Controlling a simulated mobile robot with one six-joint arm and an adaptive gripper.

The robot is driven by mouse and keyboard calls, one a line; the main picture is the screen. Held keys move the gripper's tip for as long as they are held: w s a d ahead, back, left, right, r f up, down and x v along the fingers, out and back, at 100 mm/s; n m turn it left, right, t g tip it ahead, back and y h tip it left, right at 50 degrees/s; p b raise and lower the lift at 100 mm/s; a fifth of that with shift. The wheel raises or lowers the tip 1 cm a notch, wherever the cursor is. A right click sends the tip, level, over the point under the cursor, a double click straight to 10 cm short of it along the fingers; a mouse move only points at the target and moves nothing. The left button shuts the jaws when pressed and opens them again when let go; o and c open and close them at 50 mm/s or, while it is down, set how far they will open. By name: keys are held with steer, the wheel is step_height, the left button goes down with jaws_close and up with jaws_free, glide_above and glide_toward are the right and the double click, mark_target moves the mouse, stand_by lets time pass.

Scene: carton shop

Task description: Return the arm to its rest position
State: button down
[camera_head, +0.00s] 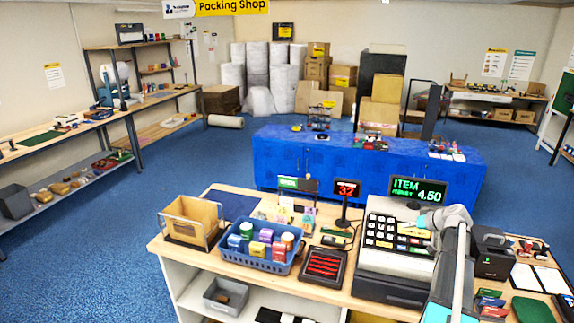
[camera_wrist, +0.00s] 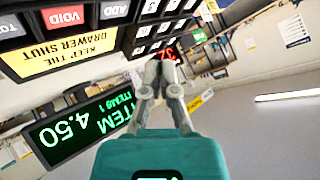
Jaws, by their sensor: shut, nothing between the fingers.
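My gripper (camera_wrist: 165,60) is shut and empty, its grey fingertips together in the wrist view. My arm (camera_head: 457,250) rises at the right of the counter in the head view and bends left over the cash register (camera_head: 385,260). The fingers are close to the register's dark keys (camera_wrist: 160,28); I cannot tell whether they touch. The green item display (camera_head: 418,190) reads 4.50 and stands behind the register; it also shows in the wrist view (camera_wrist: 80,125). A yellow "keep the drawer shut" label (camera_wrist: 75,50) shows there too.
The counter (camera_head: 165,247) holds a blue basket (camera_head: 265,262) of small packs, a wooden box (camera_head: 190,220), a red number display (camera_head: 347,190) and a dark card machine (camera_head: 492,255) right of my arm. A blue-covered table (camera_head: 280,160) stands behind. Blue floor (camera_head: 90,245) is clear at left.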

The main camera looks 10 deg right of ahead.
steer(key=a+f+g, duration=0.1)
steer(key=a, duration=0.3)
steer(key=a+f+b, duration=0.1)
steer(key=a+f, duration=0.1)
steer(key=a, duration=0.2)
steer(key=a+f+g+b, duration=0.1)
steer(key=a, duration=0.4)
steer(key=shift+f+n+g, duration=0.15)
steer(key=shift+n+g, duration=0.15)
steer(key=s+a+f+g+h+b, duration=0.1)
steer(key=s+a, duration=0.4)
steer(key=a, duration=0.5)
steer(key=s+a+f+g+h+b, duration=0.2)
steer(key=s+a+f, duration=0.3)
steer(key=a, duration=0.6)
steer(key=s+a+f+g+h+b, duration=0.1)
steer(key=s+a+f+g+b, duration=0.1)
steer(key=s+a, duration=0.4)
steer(key=shift+a+f+n+g+b, duration=0.35)
steer(key=shift+a+f+g, duration=0.75)
steer(key=shift+a, duration=1.05)
steer(key=shift+f, duration=0.15)
